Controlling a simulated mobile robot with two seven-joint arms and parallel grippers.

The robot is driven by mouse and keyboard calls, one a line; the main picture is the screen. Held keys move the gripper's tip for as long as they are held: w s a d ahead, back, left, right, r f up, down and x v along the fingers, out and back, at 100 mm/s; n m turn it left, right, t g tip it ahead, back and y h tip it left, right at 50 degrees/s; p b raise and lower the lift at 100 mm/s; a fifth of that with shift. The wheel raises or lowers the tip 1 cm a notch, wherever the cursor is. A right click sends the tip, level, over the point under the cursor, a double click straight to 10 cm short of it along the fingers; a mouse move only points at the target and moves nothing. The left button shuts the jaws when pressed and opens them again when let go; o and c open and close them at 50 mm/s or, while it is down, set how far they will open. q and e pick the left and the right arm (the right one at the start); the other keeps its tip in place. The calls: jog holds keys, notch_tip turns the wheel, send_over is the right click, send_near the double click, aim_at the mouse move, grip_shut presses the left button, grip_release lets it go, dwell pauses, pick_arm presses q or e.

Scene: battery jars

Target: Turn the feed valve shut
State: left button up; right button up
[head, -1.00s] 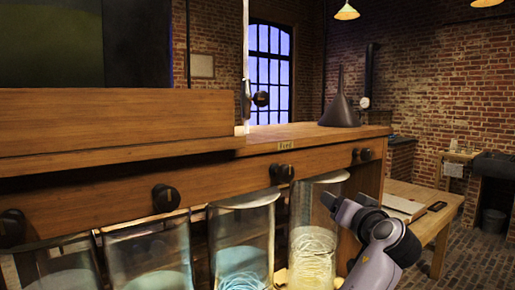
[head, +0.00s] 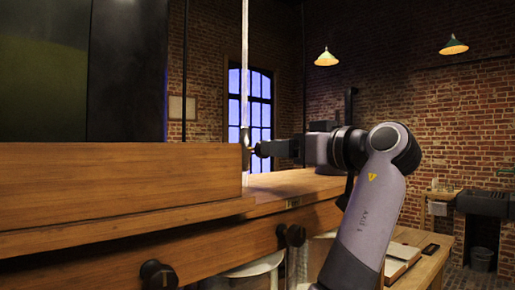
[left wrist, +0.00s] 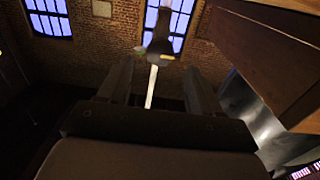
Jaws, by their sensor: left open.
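The feed valve (head: 246,148) sits on a thin, pale upright tube (head: 245,75) above the wooden cabinet. Its dark knob is mostly covered by my gripper in the head view. My left gripper (head: 264,149) reaches toward it from the right at valve height, with its fingertips at or very near the knob. In the left wrist view, the two fingers stand apart, and the dark valve (left wrist: 160,45) shows just beyond the gap between them. I cannot tell whether the fingers touch it. My right gripper is not in view.
The wooden cabinet (head: 110,185) and its ledge lie left of and below the gripper. A dark funnel stands behind my wrist, mostly hidden. A side table with a book (head: 400,258) is lower right.

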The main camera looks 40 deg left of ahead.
pick_arm(q)
jog(key=a, duration=0.2)
jog(key=a+p, duration=0.1)
jog(key=a, duration=0.3)
jog(key=shift+w+a+p, duration=0.3)
jog(key=shift+a, duration=0.05)
jog(key=c, duration=1)
